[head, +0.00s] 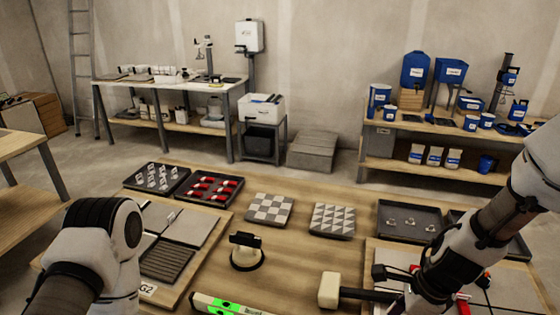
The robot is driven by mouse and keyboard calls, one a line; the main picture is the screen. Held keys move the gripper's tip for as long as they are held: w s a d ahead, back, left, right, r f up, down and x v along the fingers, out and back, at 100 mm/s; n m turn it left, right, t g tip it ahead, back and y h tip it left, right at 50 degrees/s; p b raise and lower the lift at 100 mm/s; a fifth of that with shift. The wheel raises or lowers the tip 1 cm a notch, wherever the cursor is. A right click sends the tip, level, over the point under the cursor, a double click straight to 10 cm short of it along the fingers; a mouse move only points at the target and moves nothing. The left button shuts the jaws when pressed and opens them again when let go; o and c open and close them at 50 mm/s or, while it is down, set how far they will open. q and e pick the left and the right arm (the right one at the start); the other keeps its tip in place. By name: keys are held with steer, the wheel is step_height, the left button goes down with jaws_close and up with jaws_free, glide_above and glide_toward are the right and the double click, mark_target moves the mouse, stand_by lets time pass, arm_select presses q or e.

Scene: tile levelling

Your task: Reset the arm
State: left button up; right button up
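My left arm (120,235) comes in at the lower left, over a board with grey tiles (190,222) and a dark ribbed tile (166,260). Its gripper does not show. My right arm (480,235) reaches down from the right edge over another board with grey tiles (512,288). The black parts at its lower end are dark and overlapping, so the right fingers cannot be made out. Small red pieces show close to that end, and I cannot tell whether it touches them.
On the wooden table lie a suction cup (247,258), a mallet (329,290), a green level (222,306) and two patterned tiles (269,209) (332,220). Trays hold red pieces (213,188), grey clips (157,178) and small parts (408,220). Benches (165,87) (440,130) stand behind.

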steer(key=s+a+f+m+g+y, duration=0.1)
steer(key=s+a+f+m+g, duration=0.15)
steer(key=s+f+m, duration=0.8)
steer(key=s+a+f+m+g+y, duration=0.15)
steer(key=s+a+f+m, duration=0.25)
steer(key=s+f+m, duration=0.9)
steer(key=w+d+r+m+t+h, duration=0.1)
steer(key=d+m, duration=0.3)
steer(key=m, duration=1)
steer(key=w+d+r+m+t+h, duration=0.1)
steer(key=w+d+m+h, duration=0.3)
steer(key=m, duration=1)
steer(key=shift+w+d+r+t, duration=0.15)
steer(key=shift+t, duration=0.45)
